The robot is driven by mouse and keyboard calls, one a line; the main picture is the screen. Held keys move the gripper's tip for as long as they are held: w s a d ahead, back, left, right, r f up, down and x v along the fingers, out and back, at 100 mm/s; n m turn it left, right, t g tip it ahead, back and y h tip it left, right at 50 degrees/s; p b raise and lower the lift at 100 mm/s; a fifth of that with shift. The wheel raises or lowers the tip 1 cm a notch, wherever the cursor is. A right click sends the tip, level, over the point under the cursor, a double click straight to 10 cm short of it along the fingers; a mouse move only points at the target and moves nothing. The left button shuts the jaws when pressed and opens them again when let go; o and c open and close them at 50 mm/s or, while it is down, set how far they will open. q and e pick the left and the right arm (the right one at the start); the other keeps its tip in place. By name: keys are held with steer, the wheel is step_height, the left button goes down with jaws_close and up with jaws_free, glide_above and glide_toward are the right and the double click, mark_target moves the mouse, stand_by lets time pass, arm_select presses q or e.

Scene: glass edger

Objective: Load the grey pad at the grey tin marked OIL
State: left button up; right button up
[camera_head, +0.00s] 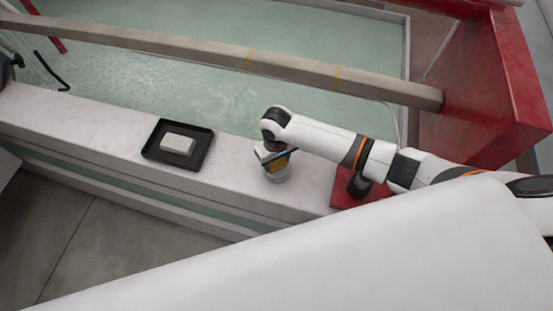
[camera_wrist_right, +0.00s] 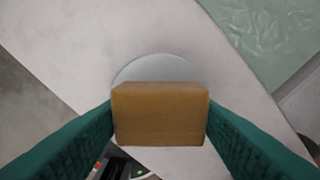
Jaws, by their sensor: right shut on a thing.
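My right gripper (camera_head: 273,157) is shut on a tan-brown block (camera_wrist_right: 160,114), which sits between its teal fingers in the right wrist view. A round grey tin (camera_head: 278,175) stands on the ledge directly below the gripper. Its pale round top (camera_wrist_right: 155,68) shows partly behind the block. I cannot tell whether block and tin touch, and no OIL marking can be read. A light grey block (camera_head: 177,144), which may be the grey pad, lies in a shallow black tray (camera_head: 150,152) left of the tin. My left gripper is not in view.
The pale stone ledge (camera_head: 80,122) has clear room between tray and tin. Behind it lies a water-filled basin (camera_head: 200,85), with a long beam (camera_head: 180,43) across it. A red block (camera_head: 343,197) sits on the ledge at right, under my right arm.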

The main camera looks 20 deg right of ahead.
mark_target(277, 162)
steer(key=shift+s+f, duration=0.1)
steer(key=shift+f, duration=0.05)
stand_by(1.3)
steer(key=shift+p, duration=0.3)
step_height(277, 162, up, 7)
steer(key=p, duration=0.8)
stand_by(0.5)
